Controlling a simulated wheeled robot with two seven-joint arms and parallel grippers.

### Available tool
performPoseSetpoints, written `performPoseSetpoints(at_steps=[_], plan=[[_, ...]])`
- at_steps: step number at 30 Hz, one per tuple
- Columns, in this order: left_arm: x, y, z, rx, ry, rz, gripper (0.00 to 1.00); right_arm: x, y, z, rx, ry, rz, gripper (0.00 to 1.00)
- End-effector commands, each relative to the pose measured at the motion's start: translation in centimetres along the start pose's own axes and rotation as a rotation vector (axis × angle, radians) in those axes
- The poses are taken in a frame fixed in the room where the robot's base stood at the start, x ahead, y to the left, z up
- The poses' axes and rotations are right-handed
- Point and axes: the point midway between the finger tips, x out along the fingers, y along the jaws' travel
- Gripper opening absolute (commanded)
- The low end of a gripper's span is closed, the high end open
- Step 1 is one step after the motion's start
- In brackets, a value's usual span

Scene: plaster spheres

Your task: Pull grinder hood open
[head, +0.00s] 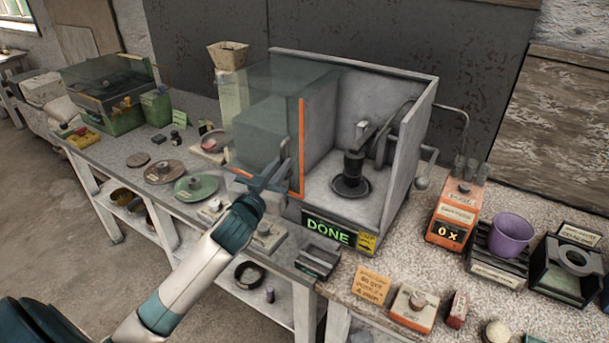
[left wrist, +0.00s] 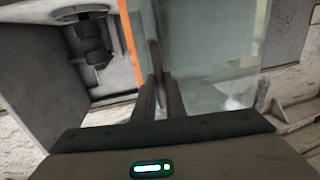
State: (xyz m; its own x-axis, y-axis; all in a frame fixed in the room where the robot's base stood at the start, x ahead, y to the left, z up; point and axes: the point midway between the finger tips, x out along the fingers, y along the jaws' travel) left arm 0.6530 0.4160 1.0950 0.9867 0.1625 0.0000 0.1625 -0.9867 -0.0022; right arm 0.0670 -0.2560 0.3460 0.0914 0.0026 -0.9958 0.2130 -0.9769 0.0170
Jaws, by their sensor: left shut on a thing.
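The grinder is a grey box (head: 424,120) on the bench. Its clear hood (head: 262,110), with an orange edge strip (head: 302,140), stands out to the left of the open front. The dark spindle and disc (head: 350,180) inside are uncovered. A green "DONE" display (head: 327,230) is lit below the opening. My left gripper (head: 276,176) is at the hood's orange edge, shut on its upright handle. In the left wrist view, the fingers (left wrist: 160,95) close around the handle (left wrist: 153,56) beside the orange strip. The fingers partly hide the grip. My right gripper is out of view.
Green and brown discs (head: 196,187) lie on the bench left of my arm. To the right stand an orange counter box (head: 455,212), a purple cup (head: 511,234) and a dark fixture (head: 563,270). Small blocks and a note card (head: 371,285) line the front edge.

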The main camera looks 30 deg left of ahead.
Motion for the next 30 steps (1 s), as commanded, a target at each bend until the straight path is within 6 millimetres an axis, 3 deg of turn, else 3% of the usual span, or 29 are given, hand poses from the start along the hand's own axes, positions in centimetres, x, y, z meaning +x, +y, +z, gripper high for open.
performPoseSetpoints(at_steps=[6,17,18,20,30], plan=[[0.5,-2.4,-0.1,0.0,0.002,-0.001,0.0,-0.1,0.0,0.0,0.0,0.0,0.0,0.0],[0.6,-2.5,-0.1,0.0,0.003,0.001,0.0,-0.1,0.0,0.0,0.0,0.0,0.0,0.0],[0.6,-2.5,-0.1,0.0,0.003,0.001,0.13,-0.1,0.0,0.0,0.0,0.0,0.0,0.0],[0.6,-2.5,-0.1,0.0,0.003,0.001,0.27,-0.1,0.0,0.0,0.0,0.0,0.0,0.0],[0.5,-2.5,0.0,-0.001,0.0,0.001,0.29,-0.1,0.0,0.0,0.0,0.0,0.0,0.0]])
